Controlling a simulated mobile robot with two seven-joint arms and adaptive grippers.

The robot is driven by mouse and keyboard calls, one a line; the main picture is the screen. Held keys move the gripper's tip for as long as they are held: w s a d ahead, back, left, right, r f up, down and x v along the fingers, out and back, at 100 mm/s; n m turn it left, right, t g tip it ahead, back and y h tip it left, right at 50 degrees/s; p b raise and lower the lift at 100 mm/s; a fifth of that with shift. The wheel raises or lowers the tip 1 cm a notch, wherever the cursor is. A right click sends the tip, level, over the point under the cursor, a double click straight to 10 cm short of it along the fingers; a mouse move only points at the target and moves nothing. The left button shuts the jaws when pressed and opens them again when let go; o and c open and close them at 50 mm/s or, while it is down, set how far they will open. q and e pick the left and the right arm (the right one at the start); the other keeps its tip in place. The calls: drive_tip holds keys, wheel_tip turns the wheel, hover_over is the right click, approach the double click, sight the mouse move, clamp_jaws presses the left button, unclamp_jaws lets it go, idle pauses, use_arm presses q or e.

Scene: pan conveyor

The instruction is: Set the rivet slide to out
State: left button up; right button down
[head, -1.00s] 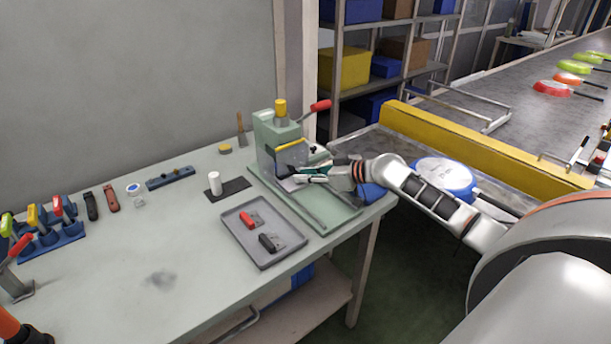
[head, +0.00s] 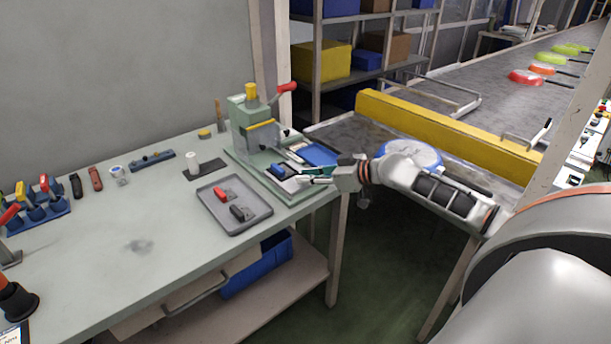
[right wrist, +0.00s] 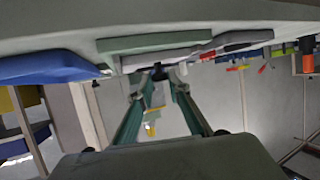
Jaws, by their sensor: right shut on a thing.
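The rivet press (head: 248,132) is a pale green machine with a yellow top and a red-knobbed lever, at the back right of the table. Its slide (head: 282,171), a small carriage with a dark blue top, stands out in front of the press on the green base. My right gripper (head: 303,179) is at the slide's outer end, shut on its handle. In the right wrist view the fingertips (right wrist: 162,76) close around a small dark part, the handle. The fingers and wrist hide part of the slide's end. My left gripper is not in view.
A grey tray (head: 233,222) with a red and a black piece is in front of the press. A white cylinder (head: 193,163) stands on a dark mat. The yellow conveyor rail (head: 440,130) runs behind my right arm.

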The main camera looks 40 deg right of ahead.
drive_tip(key=shift+s, duration=0.5)
drive_tip(key=shift+f, duration=0.1)
drive_tip(key=c, duration=1.9)
unclamp_jaws()
drive_tip(key=shift+s, duration=0.2)
drive_tip(key=shift+d, duration=0.1)
drive_tip(key=shift+v, duration=6.05)
